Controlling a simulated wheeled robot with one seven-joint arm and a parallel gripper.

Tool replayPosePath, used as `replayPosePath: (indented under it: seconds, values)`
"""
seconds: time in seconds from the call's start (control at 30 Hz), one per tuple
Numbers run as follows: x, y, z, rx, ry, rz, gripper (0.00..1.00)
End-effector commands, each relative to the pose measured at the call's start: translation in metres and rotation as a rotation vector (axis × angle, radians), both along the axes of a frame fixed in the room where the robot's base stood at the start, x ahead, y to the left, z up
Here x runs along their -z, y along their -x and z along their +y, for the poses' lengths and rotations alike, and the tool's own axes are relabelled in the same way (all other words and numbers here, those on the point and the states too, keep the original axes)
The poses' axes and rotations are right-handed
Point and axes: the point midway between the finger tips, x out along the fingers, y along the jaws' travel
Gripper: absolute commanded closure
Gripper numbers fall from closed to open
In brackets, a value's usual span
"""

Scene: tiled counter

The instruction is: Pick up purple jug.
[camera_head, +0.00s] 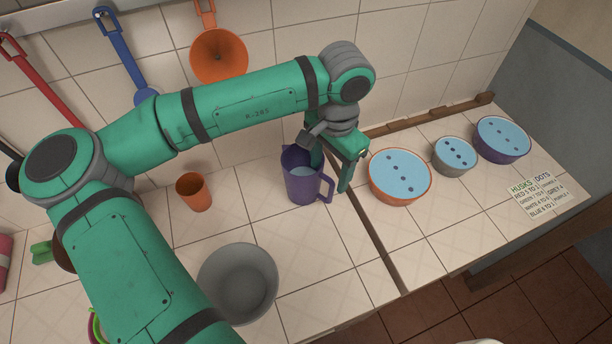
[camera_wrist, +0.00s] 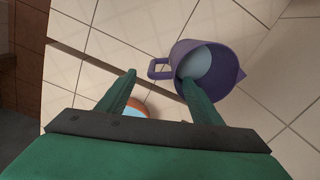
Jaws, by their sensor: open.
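The purple jug (camera_head: 301,177) stands upright on the tiled counter with pale blue liquid in it. Its handle points right in the head view. In the wrist view the jug (camera_wrist: 228,75) is at upper right, with its handle toward the left. My gripper (camera_head: 332,168) is open at the jug's handle side, fingers pointing down. In the wrist view the fingertips of my gripper (camera_wrist: 160,79) lie on either side of the handle's line. The right finger overlaps the jug's rim and hides part of it; I cannot tell whether it is inside. Nothing is held.
Right of a wooden divider (camera_head: 381,240) stand an orange bowl (camera_head: 400,177), a small grey bowl (camera_head: 454,155) and a purple bowl (camera_head: 502,139). An orange cup (camera_head: 194,191) and a large grey bowl (camera_head: 238,283) are left.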

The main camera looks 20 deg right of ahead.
Motion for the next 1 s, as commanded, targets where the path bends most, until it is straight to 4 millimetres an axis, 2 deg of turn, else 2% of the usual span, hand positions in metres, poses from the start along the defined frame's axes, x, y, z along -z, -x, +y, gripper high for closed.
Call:
replayPosePath:
  seconds: [0.2, 0.47, 0.7, 0.83, 1.0]
  values:
    - [0.033, -0.001, 0.001, -0.001, -0.001, 0.001, 0.40]
    - [0.050, -0.002, 0.000, 0.000, 0.000, 0.001, 0.40]
    - [0.083, -0.003, 0.000, 0.002, -0.001, 0.001, 0.40]
    - [0.093, -0.004, 0.001, 0.002, 0.000, 0.000, 0.40]
    - [0.095, -0.004, 0.000, 0.002, 0.001, 0.000, 0.40]
